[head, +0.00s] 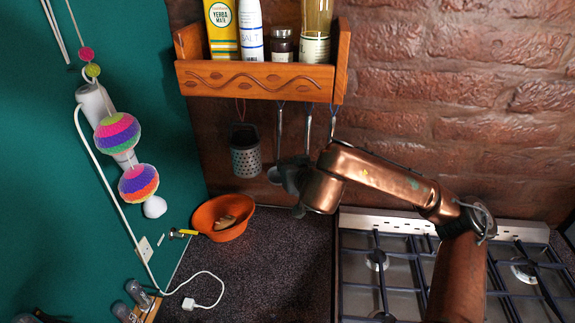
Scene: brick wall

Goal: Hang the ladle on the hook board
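The hook board is the wooden shelf (255,83) on the brick wall, with utensils hanging below its front. A metal ladle-like utensil (280,125) hangs upright there, its rounded end just left of my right gripper. A second metal handle (307,132) hangs beside it and runs down behind the gripper, so its lower end is hidden. I cannot tell which of the two is the task's ladle. My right gripper (292,190) is in front of these utensils, below the shelf. Its fingers are dark and partly hidden, so its opening and any contact are unclear. My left gripper is not in view.
A grater (245,152) hangs left of the utensils. Bottles and a yellow pack (221,30) stand in the shelf. An orange bowl (223,217) is on the dark counter (262,265). A gas stove (400,260) is at right. A white cable (200,303) lies at left.

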